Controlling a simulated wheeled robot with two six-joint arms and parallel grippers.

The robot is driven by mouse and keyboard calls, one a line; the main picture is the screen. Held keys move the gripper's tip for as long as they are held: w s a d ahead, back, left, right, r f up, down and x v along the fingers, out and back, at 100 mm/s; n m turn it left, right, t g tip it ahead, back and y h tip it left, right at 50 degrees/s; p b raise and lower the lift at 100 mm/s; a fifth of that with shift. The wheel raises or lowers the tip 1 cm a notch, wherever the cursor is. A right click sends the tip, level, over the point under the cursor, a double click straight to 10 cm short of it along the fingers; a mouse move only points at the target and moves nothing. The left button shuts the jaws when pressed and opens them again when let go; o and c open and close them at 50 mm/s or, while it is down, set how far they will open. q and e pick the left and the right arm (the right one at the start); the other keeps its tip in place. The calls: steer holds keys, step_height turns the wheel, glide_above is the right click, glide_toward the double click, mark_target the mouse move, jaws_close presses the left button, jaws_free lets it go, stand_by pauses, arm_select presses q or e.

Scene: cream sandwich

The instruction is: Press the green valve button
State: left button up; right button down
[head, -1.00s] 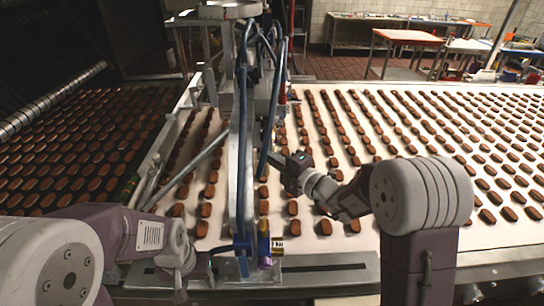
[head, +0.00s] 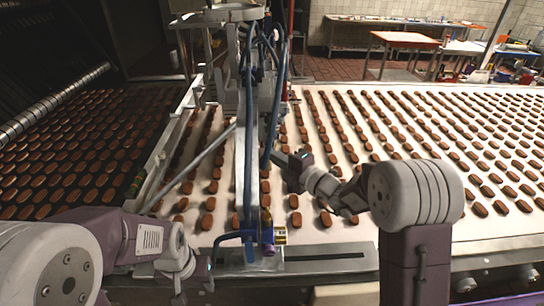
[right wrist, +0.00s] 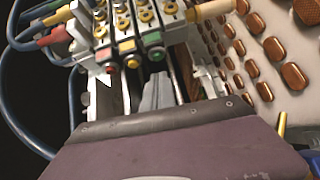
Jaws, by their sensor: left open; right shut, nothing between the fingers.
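A valve block (right wrist: 128,28) with red, yellow and green marked sections fills the upper middle of the right wrist view. The green section (right wrist: 152,38) is the rightmost of these, with a small button at its lower end. My right gripper (right wrist: 157,82) is shut and empty, its grey fingertips just below that end; a small gap seems to show between them. In the head view my right gripper (head: 280,158) reaches left to the machine's column, which hides the valves. My left gripper (head: 207,277) is open at the lower left, beside the column's base, its fingers hardly visible.
The machine's upright column (head: 245,140) with blue hoses stands between my arms. A white conveyor (head: 400,150) with rows of brown biscuits lies behind and to the right; a dark belt with biscuits (head: 65,150) is at the left. Blue hoses (right wrist: 38,50) also hang left of the valves.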

arm_select(q)
steer(key=shift+s+d+f+b, duration=0.1)
steer(key=shift+s+f+b, duration=0.15)
steer(key=shift+f+b, duration=0.55)
arm_select(e)
steer(key=v, duration=1)
steer(key=shift+s+r, duration=0.15)
steer(key=shift+s, duration=0.05)
